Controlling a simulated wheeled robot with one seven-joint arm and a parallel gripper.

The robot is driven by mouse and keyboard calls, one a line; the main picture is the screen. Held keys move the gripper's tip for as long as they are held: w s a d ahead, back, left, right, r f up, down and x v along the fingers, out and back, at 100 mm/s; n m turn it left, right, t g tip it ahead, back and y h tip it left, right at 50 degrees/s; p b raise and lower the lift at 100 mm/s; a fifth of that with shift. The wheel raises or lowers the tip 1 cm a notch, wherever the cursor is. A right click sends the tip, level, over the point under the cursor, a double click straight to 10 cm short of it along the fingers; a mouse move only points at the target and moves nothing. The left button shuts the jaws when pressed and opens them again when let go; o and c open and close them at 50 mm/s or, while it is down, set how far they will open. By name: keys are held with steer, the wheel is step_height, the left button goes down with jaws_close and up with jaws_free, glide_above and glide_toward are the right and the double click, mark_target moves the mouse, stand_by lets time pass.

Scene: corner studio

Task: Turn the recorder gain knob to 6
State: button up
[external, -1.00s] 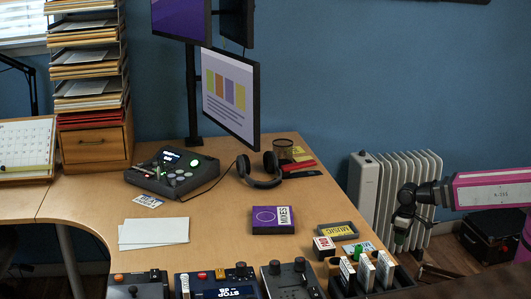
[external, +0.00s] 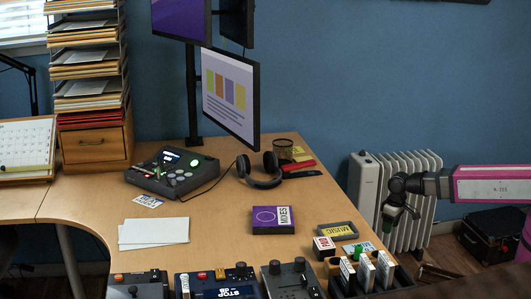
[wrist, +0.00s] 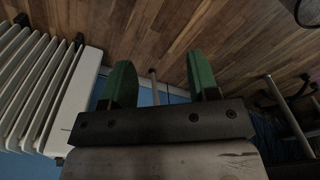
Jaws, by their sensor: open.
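Several dark devices with knobs stand along the desk's front edge: one with a lit display (external: 222,292), one with dark knobs (external: 290,280) to its right, and one with an orange knob (external: 137,284) to its left. I cannot tell which is the recorder, and no gain scale is readable. My gripper (external: 388,222) hangs off the desk's right side, in front of the radiator, well away from these devices. In the wrist view its green fingers (wrist: 162,78) are apart and empty, with wooden floor beyond; no knob shows there.
A white radiator (external: 402,170) stands behind my gripper. A rack of small boxes (external: 400,280) sits at the desk's front right corner. A purple box (external: 272,228), headphones (external: 262,172) and a console (external: 165,172) lie farther back. A black case (external: 492,238) is on the floor.

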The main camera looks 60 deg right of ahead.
steer(key=w+d+r+m+t, duration=0.15)
steer(key=w+d+r, duration=0.35)
steer(key=w+r, duration=0.5)
steer(key=w+d+r+m+t, duration=0.15)
steer(key=w+d+r, duration=0.4)
steer(key=w, duration=0.85)
steer(key=shift+y, duration=0.5)
steer(key=w+a+r, duration=0.2)
steer(key=a, duration=0.1)
steer(key=w+a+r, duration=0.5)
steer(key=w+a, duration=0.1)
steer(key=shift+w+r, duration=0.15)
steer(key=shift+r, duration=0.15)
steer(key=w+a+r+n+g, duration=0.1)
steer(key=a, duration=0.9)
steer(key=w+a+r+n, duration=0.1)
steer(key=a+r+n, duration=0.1)
steer(key=a, duration=0.8)
steer(key=n+g+h, duration=0.1)
steer(key=n+g, duration=0.2)
steer(key=n, duration=0.4)
glide_toward(240, 269)
step_height(240, 269, down, 10)
steer(key=shift+a+f, duration=0.1)
steer(key=shift+a, duration=0.05)
